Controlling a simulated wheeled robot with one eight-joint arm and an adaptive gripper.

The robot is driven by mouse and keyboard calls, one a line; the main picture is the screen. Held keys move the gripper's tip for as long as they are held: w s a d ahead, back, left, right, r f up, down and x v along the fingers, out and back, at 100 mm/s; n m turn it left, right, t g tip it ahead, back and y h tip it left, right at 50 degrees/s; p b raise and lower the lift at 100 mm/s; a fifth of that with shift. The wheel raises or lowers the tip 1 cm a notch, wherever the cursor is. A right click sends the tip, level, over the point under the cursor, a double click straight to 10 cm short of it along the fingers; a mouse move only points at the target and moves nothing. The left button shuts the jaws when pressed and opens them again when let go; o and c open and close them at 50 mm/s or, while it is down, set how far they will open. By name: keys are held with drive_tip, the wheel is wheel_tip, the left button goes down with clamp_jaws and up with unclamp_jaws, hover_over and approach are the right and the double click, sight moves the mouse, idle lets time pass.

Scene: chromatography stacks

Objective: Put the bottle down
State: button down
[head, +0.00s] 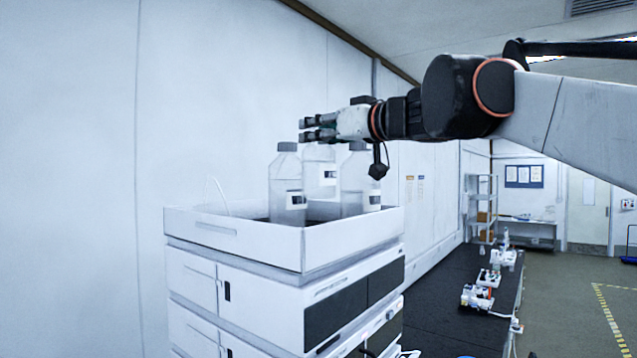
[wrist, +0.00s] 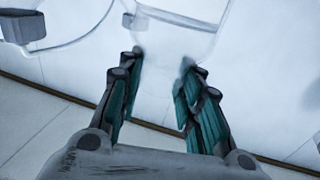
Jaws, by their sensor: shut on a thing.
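My gripper (head: 318,130) is level above the tray on top of the white instrument stack, pointing left. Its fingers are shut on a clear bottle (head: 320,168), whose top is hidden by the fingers. The bottle hangs upright between two other bottles, its lower part overlapping the tray area; I cannot tell whether its base touches the tray. In the wrist view the teal-padded fingers (wrist: 163,66) close around the see-through bottle (wrist: 182,38). The tray (head: 235,229) is a white open box with raised walls.
A grey-capped bottle (head: 287,193) stands in the tray to the left, another bottle (head: 357,180) to the right, both close to the held one. A thin tube (head: 218,194) rises at the tray's left. A white wall is behind; a dark bench (head: 440,300) is at right.

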sight(330, 180)
drive_tip(key=f, duration=0.4)
drive_tip(key=shift+s+d+f, duration=0.15)
drive_tip(key=shift+s+f, duration=0.05)
drive_tip(key=shift+f, duration=0.15)
drive_tip(key=shift+w+f, duration=0.1)
drive_tip(key=shift+f, duration=2.3)
drive_tip(key=c, duration=1.1)
unclamp_jaws()
drive_tip(key=shift+f, duration=0.1)
